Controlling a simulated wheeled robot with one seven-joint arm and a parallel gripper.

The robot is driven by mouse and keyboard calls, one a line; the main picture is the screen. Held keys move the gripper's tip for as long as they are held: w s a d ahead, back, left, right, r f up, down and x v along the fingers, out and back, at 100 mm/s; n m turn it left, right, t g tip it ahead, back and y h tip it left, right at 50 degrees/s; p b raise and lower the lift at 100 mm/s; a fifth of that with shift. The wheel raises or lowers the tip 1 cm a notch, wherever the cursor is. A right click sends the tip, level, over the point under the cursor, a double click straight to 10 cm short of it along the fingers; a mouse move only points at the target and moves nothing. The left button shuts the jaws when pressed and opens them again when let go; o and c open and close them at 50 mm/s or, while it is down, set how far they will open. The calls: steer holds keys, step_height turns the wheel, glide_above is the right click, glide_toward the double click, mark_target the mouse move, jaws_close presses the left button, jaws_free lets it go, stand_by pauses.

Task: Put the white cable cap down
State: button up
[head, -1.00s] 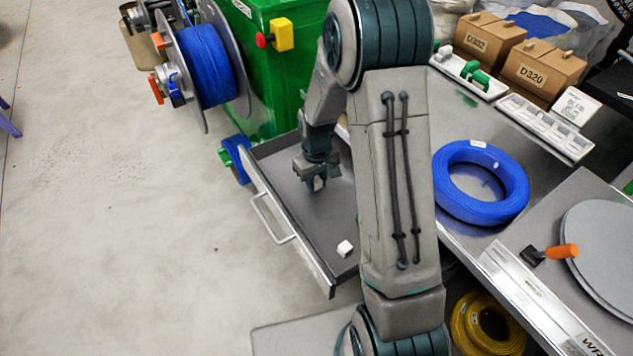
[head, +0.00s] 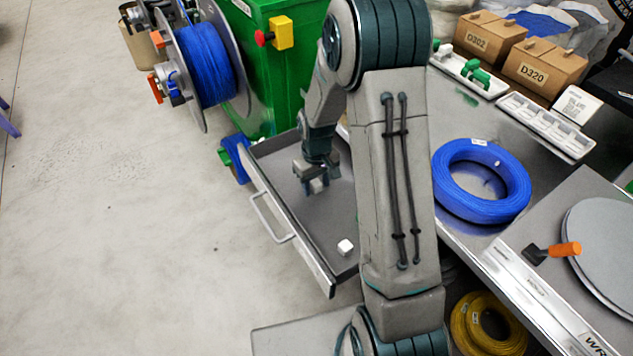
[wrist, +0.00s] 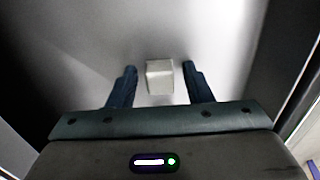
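A white cable cap (wrist: 160,77), a small pale block, is between the two fingers of my gripper (wrist: 160,78) in the wrist view. There is a gap on each side of it, so the fingers are open and apart from it. The cap appears to be on the grey drawer floor. In the head view my gripper (head: 316,184) is low inside the open drawer (head: 328,218), and the cap there is too small to make out clearly. A second white cap (head: 345,247) lies near the drawer's front end.
The drawer's walls and handle (head: 270,218) surround the gripper's space. A blue cable coil (head: 482,205) lies on the bench to the right. A green cabinet (head: 270,70) and a blue cable reel (head: 205,65) stand behind. The drawer floor between the caps is clear.

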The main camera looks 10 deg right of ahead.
mark_target(316, 183)
step_height(316, 183, up, 13)
steer(key=p, duration=0.3)
steer(key=s+r+m+t, duration=0.1)
steer(key=s+r, duration=0.4)
steer(key=s, duration=0.5)
steer(key=s+r+m, duration=0.2)
steer(key=s+r, duration=0.3)
steer(key=s, duration=0.5)
steer(key=shift+s+d+r+m+t, duration=0.2)
steer(key=shift+s+d+m+t, duration=0.05)
steer(key=shift+d+m+t, duration=0.2)
